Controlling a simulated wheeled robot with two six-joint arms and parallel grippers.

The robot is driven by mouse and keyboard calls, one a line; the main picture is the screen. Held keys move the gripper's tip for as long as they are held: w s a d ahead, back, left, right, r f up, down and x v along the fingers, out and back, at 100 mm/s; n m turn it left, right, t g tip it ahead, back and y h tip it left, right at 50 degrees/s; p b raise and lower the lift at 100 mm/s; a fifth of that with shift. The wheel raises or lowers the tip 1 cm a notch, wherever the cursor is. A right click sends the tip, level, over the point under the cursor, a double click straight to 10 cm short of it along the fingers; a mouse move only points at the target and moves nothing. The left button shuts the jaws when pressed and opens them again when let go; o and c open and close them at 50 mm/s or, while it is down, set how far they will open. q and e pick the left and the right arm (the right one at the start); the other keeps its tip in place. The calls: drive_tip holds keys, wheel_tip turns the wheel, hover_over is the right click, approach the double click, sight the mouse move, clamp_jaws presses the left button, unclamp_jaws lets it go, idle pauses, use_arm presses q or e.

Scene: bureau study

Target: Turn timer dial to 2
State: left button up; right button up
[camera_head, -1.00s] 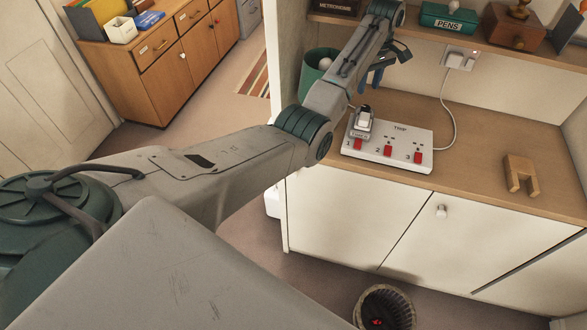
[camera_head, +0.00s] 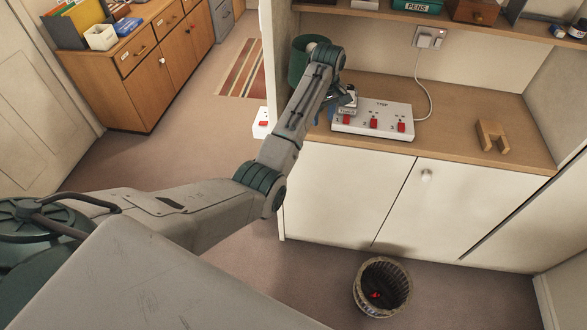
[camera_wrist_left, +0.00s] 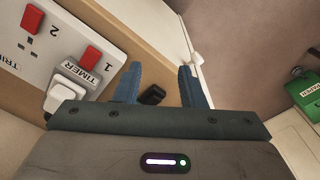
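The white power strip (camera_head: 375,117) lies on the wooden counter, with numbered red switches. It also shows at the left of the left wrist view (camera_wrist_left: 40,65), where a TIMER label (camera_wrist_left: 89,66) sits by switch 1. A pale plug-like block (camera_head: 348,100) stands at socket 1; it shows beside that label in the wrist view (camera_wrist_left: 68,97). I cannot make out a dial or its setting. My left gripper (camera_wrist_left: 160,86) is open, its blue fingers apart above the counter edge beside the strip. A small black object (camera_wrist_left: 152,95) shows between the fingers, apparently untouched. My right gripper is out of view.
A wooden notched block (camera_head: 491,137) stands right on the counter, with clear room before it. A white cable runs to the wall socket (camera_head: 428,38). A green bin (camera_head: 300,62) is behind my arm. A wastebasket (camera_head: 382,287) stands on the floor.

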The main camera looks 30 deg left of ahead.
use_arm(q)
drive_tip(key=s+a+f+m+t, duration=0.1)
drive_tip(key=s+a+f+m, duration=0.1)
drive_tip(key=s+f, duration=0.8)
drive_tip(key=s+m, duration=0.1)
drive_tip(key=s, duration=0.2)
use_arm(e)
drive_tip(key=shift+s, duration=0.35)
